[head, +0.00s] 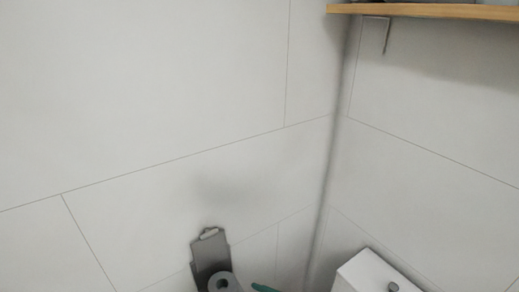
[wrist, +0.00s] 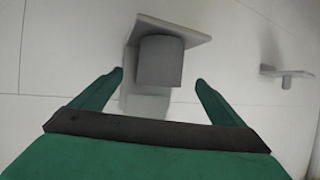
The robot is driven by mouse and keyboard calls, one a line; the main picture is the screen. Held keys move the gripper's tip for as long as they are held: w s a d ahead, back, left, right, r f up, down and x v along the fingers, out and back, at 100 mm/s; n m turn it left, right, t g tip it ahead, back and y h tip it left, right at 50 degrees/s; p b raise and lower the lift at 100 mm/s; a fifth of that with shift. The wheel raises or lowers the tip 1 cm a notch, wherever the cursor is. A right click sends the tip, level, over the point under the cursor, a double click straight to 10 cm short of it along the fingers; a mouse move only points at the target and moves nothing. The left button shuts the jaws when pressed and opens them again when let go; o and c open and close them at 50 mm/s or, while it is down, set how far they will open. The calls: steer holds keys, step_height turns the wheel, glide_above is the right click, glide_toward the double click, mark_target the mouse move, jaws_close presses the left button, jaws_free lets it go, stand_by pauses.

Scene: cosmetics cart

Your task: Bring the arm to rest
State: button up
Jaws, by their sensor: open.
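My gripper (wrist: 159,77) is open in the wrist view, its two green fingers spread wide with nothing between the tips. Beyond the fingers, a grey toilet roll (wrist: 161,62) hangs on a grey wall holder (wrist: 172,27). I cannot tell how far it is from the fingertips. In the head view only a small green piece of my gripper (head: 263,287) shows at the bottom edge, just right of the roll (head: 222,282) and its holder (head: 209,250). The rest of my arm is out of the picture there.
White tiled walls (head: 150,90) meet in a corner. A wooden shelf (head: 430,11) is at the upper right. A white cistern (head: 368,272) with a round button stands at the lower right. Another grey wall fitting (wrist: 287,74) is at the right in the wrist view.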

steer(key=s+d+f+m+t+h, duration=0.2)
steer(key=s+f+m+h, duration=0.35)
steer(key=s+f, duration=0.45)
steer(key=s+d+m+t+h, duration=0.1)
steer(key=s+d+m+h, duration=0.15)
steer(key=s, duration=0.65)
steer(key=s+r+m+t+h, duration=0.2)
steer(key=s+r+t, duration=0.2)
steer(key=s+r, duration=1.2)
steer(key=shift+r+h, duration=0.3)
steer(key=shift+r, duration=0.3)
